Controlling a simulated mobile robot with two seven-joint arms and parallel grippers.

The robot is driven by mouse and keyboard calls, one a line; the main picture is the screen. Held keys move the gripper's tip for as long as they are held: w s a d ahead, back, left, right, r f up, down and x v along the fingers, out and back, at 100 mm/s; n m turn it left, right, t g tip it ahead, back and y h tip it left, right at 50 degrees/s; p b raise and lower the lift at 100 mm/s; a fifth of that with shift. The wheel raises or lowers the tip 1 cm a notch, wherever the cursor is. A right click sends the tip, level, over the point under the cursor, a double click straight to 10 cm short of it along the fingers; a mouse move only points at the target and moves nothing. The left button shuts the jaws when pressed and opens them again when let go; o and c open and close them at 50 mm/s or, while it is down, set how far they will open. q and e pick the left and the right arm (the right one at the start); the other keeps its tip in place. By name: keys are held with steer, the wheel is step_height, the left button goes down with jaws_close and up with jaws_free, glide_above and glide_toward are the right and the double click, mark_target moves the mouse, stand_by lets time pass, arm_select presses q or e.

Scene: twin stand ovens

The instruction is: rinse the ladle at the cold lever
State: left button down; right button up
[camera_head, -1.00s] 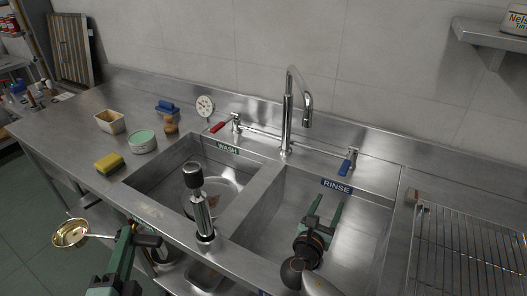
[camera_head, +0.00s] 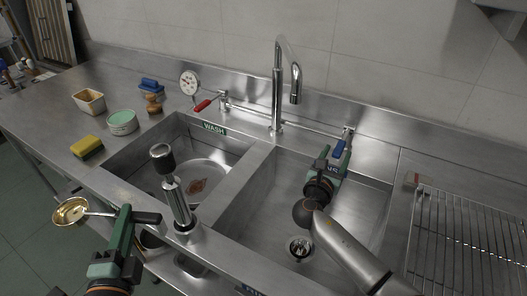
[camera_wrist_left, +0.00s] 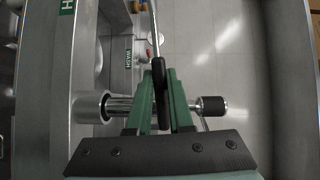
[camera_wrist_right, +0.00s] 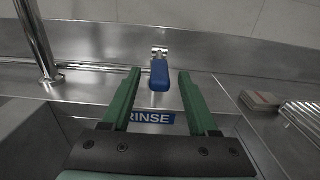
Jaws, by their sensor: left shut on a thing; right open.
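The ladle (camera_head: 72,211) has a brass-coloured bowl and a dark handle. My left gripper (camera_head: 128,212) is shut on its handle, which also shows between the fingers in the left wrist view (camera_wrist_left: 160,85). The ladle hangs out in front of the counter at the lower left. The blue cold lever (camera_head: 339,149) is on the back ledge above the rinse basin (camera_head: 262,225). My right gripper (camera_head: 332,155) is open just in front of it. In the right wrist view the lever (camera_wrist_right: 160,75) stands between and beyond the two fingertips, apart from them.
The tap (camera_head: 278,85) rises behind the divider between the basins. A red lever (camera_head: 204,105) is behind the wash basin (camera_head: 150,150), where a chrome cylinder with a black knob (camera_head: 173,190) stands at the front. A wire rack (camera_head: 465,245) is at the right.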

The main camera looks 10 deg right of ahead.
steer(key=shift+w+d, duration=0.3)
steer(key=shift+w, duration=0.05)
steer(key=shift+c, duration=0.3)
jaws_close()
stand_by(1.0)
